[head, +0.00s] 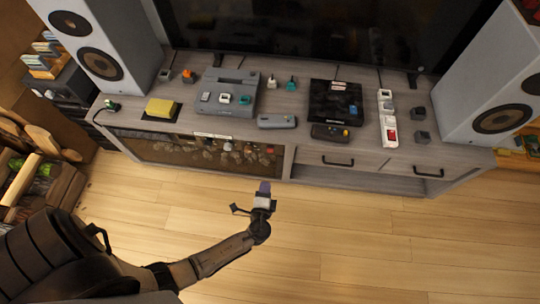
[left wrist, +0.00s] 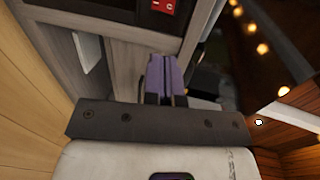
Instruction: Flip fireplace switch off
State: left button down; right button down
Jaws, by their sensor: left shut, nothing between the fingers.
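The fireplace (head: 200,151) is a dark glass-fronted insert with stones or embers, set in the left part of the grey wooden TV cabinet (head: 330,150). A small red switch-like piece (left wrist: 164,5) with white marks sits on a dark panel at the top edge of the left wrist view, partly cut off; its position is unclear. My left gripper (head: 264,187) is in front of the cabinet, near the fireplace's lower right corner. Its purple fingers (left wrist: 166,75) are shut and empty, apart from the red piece. My right gripper is not in view.
A power strip (head: 387,118) with a red switch lies on the cabinet top, among game consoles and controllers. Speakers (head: 105,40) stand at both ends. A firewood crate (head: 45,185) is at the left. The wooden floor (head: 390,235) in front is clear.

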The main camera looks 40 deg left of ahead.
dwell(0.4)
pick_arm(q)
jog(key=b, duration=0.4)
send_near(271, 150)
jog(key=x, duration=0.4)
jog(key=f+x, duration=0.1)
jog(key=x, duration=0.1)
jog(key=shift+w+a+r, duration=0.2)
jog(key=shift+w+a, duration=0.2)
jog(key=shift+w, duration=0.05)
